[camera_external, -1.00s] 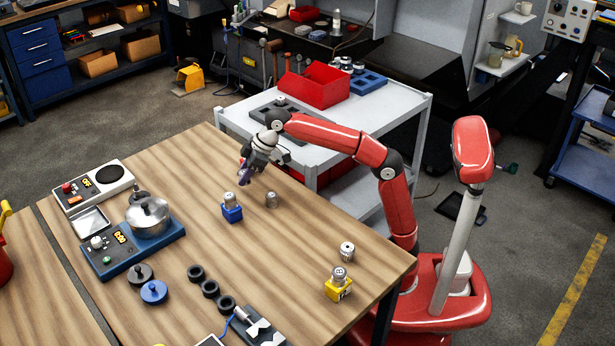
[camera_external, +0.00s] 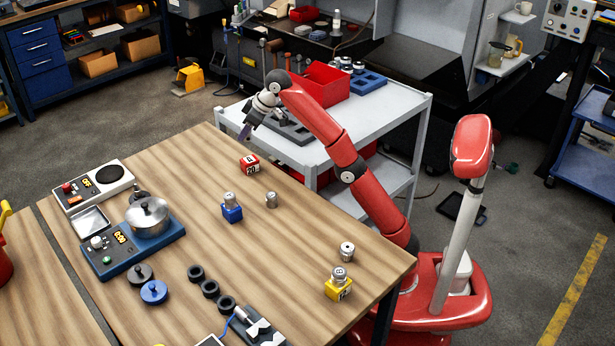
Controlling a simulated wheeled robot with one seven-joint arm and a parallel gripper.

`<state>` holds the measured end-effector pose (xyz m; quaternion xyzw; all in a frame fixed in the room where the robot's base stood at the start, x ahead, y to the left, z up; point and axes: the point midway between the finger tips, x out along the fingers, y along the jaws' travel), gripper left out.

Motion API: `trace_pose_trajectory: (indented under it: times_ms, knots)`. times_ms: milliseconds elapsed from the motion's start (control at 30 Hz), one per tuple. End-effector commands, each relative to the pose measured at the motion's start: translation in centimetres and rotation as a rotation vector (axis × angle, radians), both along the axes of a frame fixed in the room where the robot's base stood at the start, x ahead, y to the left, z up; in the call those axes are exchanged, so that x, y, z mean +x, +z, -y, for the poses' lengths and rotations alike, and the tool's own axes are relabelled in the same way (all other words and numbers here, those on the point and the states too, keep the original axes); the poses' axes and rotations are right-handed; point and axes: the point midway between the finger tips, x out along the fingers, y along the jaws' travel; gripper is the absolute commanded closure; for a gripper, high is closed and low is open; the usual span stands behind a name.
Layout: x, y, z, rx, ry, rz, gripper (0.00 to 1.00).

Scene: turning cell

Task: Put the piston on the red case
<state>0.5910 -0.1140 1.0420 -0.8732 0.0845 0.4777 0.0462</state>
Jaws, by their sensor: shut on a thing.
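The red case (camera_external: 250,163) is a small block with white markings near the table's back edge. I see no piston standing on it. My gripper (camera_external: 247,130) is above and behind it, apart from it, near the cart. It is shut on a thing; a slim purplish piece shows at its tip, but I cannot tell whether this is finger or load. One silver piston-like cylinder (camera_external: 271,200) stands loose on the table, and another (camera_external: 347,251) stands nearer the front. A silver piece (camera_external: 230,198) stands on the blue case (camera_external: 232,214), and another (camera_external: 339,273) on the yellow case (camera_external: 338,290).
A blue unit with a metal pot (camera_external: 148,217) stands left on the table. Black rings (camera_external: 210,288) and a blue knob (camera_external: 153,292) lie in front. The white cart (camera_external: 390,105) behind bears a red bin (camera_external: 325,85) and a grey tray (camera_external: 295,134). Bare wood surrounds the red case.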

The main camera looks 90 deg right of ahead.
Motion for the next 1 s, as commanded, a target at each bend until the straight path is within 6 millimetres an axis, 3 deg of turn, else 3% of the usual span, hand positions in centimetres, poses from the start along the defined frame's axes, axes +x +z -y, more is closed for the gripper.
trace_pose_trajectory:
  times_ms: [167,767,1000]
  knots:
    - [0.0,-0.4,0.3,0.001,-0.012,0.0,0.93]
    - [-0.1,-4.7,0.3,0.0,-0.01,0.001,0.93]
    - [-0.1,-7.8,0.2,0.0,-0.01,0.001,0.93]
